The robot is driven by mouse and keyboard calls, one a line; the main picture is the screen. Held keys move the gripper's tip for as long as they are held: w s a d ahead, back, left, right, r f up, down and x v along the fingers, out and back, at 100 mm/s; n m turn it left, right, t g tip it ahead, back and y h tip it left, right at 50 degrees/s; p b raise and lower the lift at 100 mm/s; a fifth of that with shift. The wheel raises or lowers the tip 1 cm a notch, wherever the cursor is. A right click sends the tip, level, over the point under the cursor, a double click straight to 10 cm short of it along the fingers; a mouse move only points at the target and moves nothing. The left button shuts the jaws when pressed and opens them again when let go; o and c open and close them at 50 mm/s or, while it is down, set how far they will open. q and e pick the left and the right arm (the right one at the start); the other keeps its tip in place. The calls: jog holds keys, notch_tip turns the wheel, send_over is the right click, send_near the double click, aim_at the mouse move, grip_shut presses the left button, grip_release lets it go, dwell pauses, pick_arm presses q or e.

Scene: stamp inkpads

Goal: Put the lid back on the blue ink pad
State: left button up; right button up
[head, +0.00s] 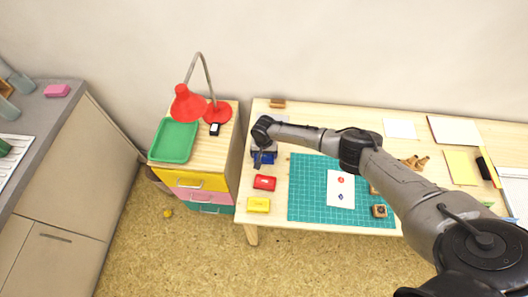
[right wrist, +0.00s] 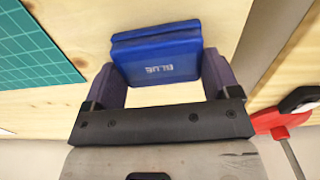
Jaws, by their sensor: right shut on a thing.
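The blue ink pad (head: 263,159) is at the left end of the wooden table, beyond the red pad, partly hidden by my right gripper (head: 259,157). In the right wrist view, a blue lid (right wrist: 158,66) marked BLUE sits between the two fingers of my right gripper (right wrist: 165,75), which is shut on it. A second blue layer (right wrist: 155,35) shows along the lid's far edge. I cannot tell whether the lid rests fully on the pad or sits just above it. My left gripper is not in view.
A red ink pad (head: 264,182) and a yellow one (head: 258,205) lie in front. A green cutting mat (head: 310,205) with a white card (head: 341,188) is to the right. A drawer unit with a green tray (head: 173,141) and red lamp (head: 187,104) stands left, across a gap.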

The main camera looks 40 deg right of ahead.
dwell(0.3)
jog(key=o, duration=0.8)
jog(key=shift+c, duration=0.2)
jog(key=shift+r, duration=0.1)
jog(key=shift+r+p, duration=1.05)
jog(key=shift+p, duration=0.25)
jog(key=shift+r+p, duration=2.35)
jog(key=shift+p, duration=0.25)
